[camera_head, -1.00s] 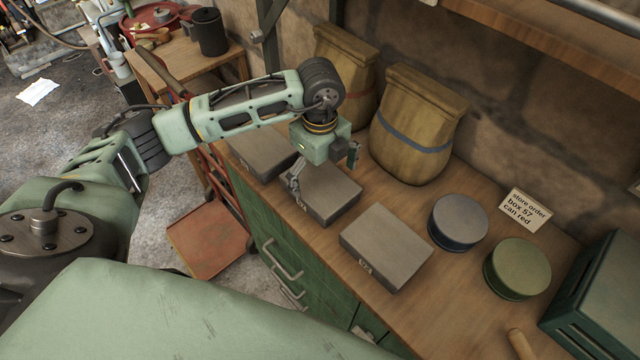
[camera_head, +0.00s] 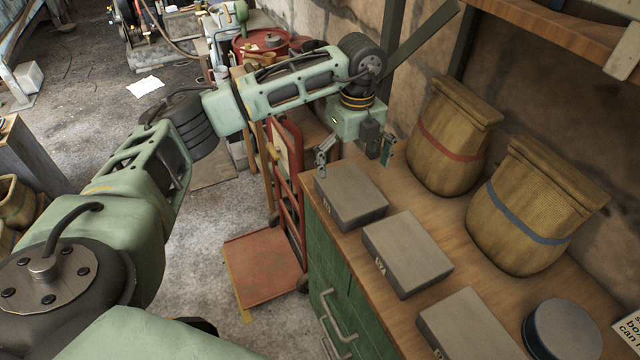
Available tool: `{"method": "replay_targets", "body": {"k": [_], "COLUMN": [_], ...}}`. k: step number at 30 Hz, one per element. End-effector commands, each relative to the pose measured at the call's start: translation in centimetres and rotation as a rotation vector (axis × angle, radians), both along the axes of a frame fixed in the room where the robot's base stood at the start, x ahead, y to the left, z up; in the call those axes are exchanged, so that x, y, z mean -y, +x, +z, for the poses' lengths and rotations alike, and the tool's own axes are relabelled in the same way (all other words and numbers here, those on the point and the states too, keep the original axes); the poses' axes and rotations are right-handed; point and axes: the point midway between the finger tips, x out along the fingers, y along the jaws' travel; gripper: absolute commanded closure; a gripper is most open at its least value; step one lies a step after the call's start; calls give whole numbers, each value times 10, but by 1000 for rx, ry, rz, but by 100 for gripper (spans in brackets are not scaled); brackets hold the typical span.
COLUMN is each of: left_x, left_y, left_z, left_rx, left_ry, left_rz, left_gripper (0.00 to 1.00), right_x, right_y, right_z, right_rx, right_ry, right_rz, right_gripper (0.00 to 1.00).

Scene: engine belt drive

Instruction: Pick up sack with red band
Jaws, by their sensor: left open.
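The sack with the red band (camera_head: 447,146) stands upright on the wooden bench top against the stone wall, its top folded over. The sack with a blue band (camera_head: 528,214) stands to its right. My left gripper (camera_head: 352,160) is open and empty, pointing down above the far left end of the bench. It is left of the red-banded sack and apart from it, near the farthest grey box. My right gripper is not in view.
Several grey boxes (camera_head: 407,250) lie in a row along the bench's front edge, before the sacks. A dark round can (camera_head: 562,331) and part of a card (camera_head: 628,326) are at lower right. A red hand truck (camera_head: 262,268) stands left of the green cabinet (camera_head: 328,272).

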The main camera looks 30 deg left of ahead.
Motion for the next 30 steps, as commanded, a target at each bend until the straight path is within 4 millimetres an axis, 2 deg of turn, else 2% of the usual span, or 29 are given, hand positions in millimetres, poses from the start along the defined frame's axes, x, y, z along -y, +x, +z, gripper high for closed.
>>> {"method": "replay_targets", "body": {"k": [3, 5, 12, 15, 20, 26, 30], "left_x": [0, 0, 0, 1, 1, 1, 1], "left_y": [3, 2, -2, -2, -2, -1, -1], "left_z": [-10, -17, -45, -62, -76, -78, -78], "left_rx": [-1, 0, -4, -2, 1, 2, 2], "left_ry": [0, -1, 1, 0, -1, 0, 0], "left_rz": [-12, -12, -10, -9, -9, -9, -9], "left_gripper": [0, 0, 0, 0, 0, 0, 10], "right_x": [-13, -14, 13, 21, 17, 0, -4], "right_y": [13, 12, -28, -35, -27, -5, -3], "right_z": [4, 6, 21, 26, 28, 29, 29], "right_rx": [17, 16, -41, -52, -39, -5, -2], "right_ry": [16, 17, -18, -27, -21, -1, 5], "right_rz": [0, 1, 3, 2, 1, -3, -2], "right_gripper": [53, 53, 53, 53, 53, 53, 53]}}
